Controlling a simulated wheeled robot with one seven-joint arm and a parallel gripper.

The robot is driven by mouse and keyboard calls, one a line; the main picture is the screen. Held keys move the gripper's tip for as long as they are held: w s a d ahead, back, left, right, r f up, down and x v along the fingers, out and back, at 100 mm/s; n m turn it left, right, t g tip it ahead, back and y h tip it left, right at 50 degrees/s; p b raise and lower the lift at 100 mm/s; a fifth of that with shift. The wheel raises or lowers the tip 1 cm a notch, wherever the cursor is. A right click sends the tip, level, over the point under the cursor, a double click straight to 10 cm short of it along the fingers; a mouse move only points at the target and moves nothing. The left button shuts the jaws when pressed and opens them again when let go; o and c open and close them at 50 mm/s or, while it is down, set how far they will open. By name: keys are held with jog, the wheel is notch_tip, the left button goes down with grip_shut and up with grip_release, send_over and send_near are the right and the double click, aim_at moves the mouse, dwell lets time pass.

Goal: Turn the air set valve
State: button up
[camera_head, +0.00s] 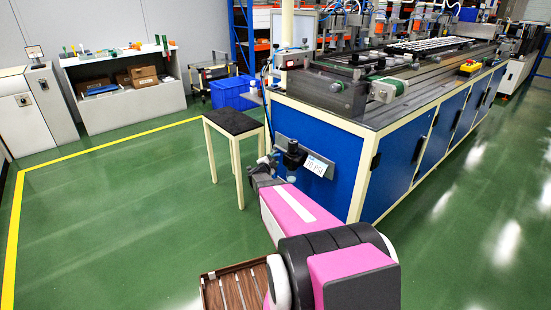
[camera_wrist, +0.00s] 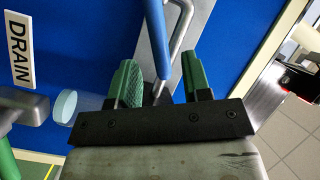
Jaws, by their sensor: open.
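The air set assembly (camera_head: 292,153), with a dark upper part, is mounted on the blue end panel of the machine, beside a white label (camera_head: 316,167). My gripper (camera_wrist: 161,72) is open, its two green fingers spread apart. A blue bar (camera_wrist: 156,40) and a bent metal rod (camera_wrist: 180,25) lie in line with the gap between the fingers. I cannot tell whether the fingers touch them, or which part is the valve. A white "DRAIN" sign (camera_wrist: 19,50) is left of the fingers. In the head view my arm reaches to the panel and the fingers are too small to make out.
A dark-topped stool (camera_head: 233,121) stands just left of the panel. The blue machine bench (camera_head: 340,150) fills the right side. A grey part with a clear round end (camera_wrist: 65,107) sits left of the gripper. Green floor at left is clear.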

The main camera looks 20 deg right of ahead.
jog(key=v, duration=0.6)
jog(key=shift+s+a, duration=0.1)
jog(key=shift+c, duration=0.2)
